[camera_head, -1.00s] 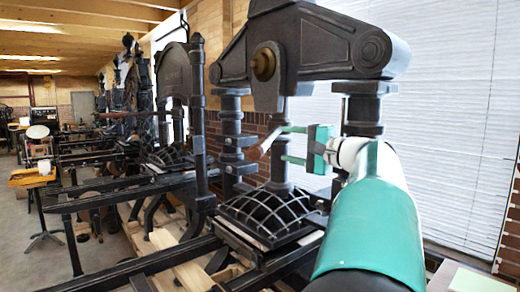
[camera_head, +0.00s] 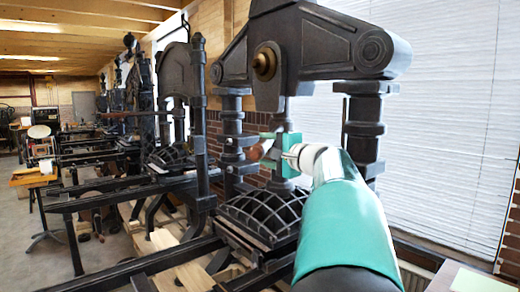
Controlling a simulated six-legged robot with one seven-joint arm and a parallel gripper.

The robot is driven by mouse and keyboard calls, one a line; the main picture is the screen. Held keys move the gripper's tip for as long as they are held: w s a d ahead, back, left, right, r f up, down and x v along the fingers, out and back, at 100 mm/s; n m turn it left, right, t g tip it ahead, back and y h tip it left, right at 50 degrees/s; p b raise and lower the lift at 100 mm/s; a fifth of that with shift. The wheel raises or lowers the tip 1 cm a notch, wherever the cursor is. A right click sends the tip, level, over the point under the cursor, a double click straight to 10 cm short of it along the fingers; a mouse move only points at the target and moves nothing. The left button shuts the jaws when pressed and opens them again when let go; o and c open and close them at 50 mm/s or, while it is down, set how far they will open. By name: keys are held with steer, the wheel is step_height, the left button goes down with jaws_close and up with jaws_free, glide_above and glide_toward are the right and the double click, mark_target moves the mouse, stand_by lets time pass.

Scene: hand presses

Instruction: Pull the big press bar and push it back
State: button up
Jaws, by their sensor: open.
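The big press (camera_head: 300,45) is a dark iron frame with a heavy top beam, in the middle and right of the view. Its bar ends in a brown wooden handle (camera_head: 256,151), which shows just left of my gripper. My gripper (camera_head: 267,149), with green fingers, is open. One finger is above and one below the level of the handle, and they overlap it in the picture. I cannot tell whether they touch it. Much of the bar's metal rod is hidden behind my gripper.
A domed, ribbed press plate (camera_head: 262,214) lies below my gripper. A second dark press (camera_head: 175,80) stands to the left, with long rails in front. A white blind (camera_head: 450,130) covers the right side. A pale sheet (camera_head: 475,280) lies at the lower right.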

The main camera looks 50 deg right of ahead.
steer(key=shift+w+d, duration=0.2)
steer(key=shift+w, duration=1.2)
jaws_close()
steer(key=shift+w, duration=0.1)
